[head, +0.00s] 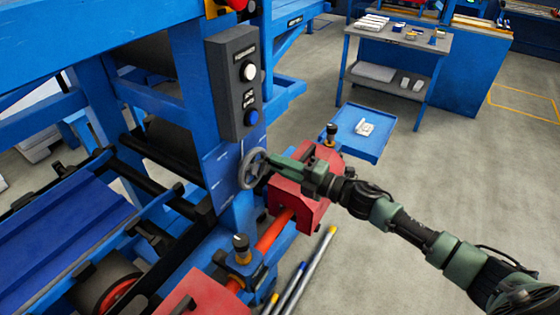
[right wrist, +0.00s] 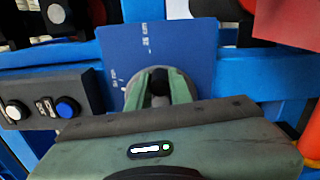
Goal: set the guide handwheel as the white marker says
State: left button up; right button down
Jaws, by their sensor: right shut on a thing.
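The guide handwheel (head: 244,176) is a small grey spoked wheel on the blue panel of the machine frame, below the control box. My left gripper is not in view.
A dark control box (head: 233,85) with a white and a blue button is just above the wheel. Red blocks (head: 310,190) on a red bar are close by my right gripper. A blue tray (head: 362,143) and a table (head: 400,38) stand behind. Floor to the right is clear.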

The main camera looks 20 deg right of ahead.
jog(key=shift+s+f+m, duration=0.1)
jog(key=shift+f+m, duration=0.5)
jog(key=shift+m, duration=0.4)
jog(key=shift+f, duration=0.15)
jog(key=c, duration=1.3)
grip_release()
jog(key=shift+b+v, duration=1.2)
jog(key=shift+v, duration=2.7)
